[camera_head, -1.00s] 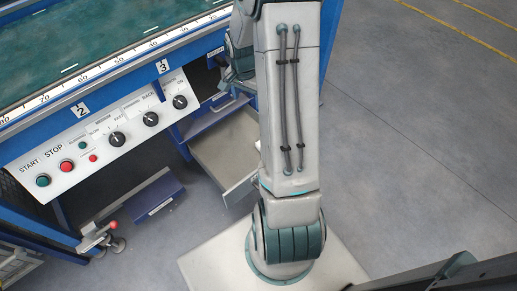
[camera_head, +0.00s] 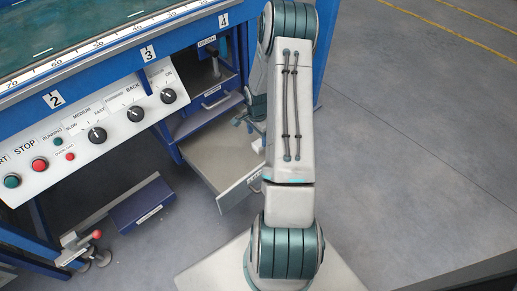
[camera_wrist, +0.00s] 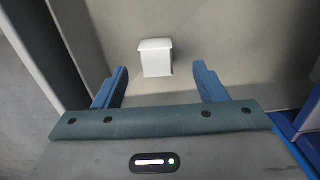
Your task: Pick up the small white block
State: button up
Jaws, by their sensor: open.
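The small white block (camera_wrist: 156,60) lies on the grey floor of an open drawer in the wrist view. It is a little ahead of my gripper (camera_wrist: 160,67) and lies roughly centred between the lines of its two blue fingers. The fingers are spread apart and nothing is held between them. In the head view my gripper (camera_head: 246,116) is partly hidden behind my arm, over the back of the open drawer (camera_head: 221,160).
The drawer's walls rise around the block. A blue-framed machine with a control panel (camera_head: 90,130) stands to the left of the drawer. Open floor (camera_head: 400,130) lies at right.

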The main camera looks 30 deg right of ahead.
aim_at(258, 143)
jog(key=f+b, duration=0.1)
jog(key=f, duration=0.1)
jog(key=f+b, duration=0.1)
jog(key=f, duration=0.2)
jog(key=shift+s+f+b, duration=0.2)
jog(key=shift+f+b, duration=0.1)
jog(key=shift+b, duration=0.1)
jog(key=shift+r, duration=0.1)
jog(key=c, duration=1.1)
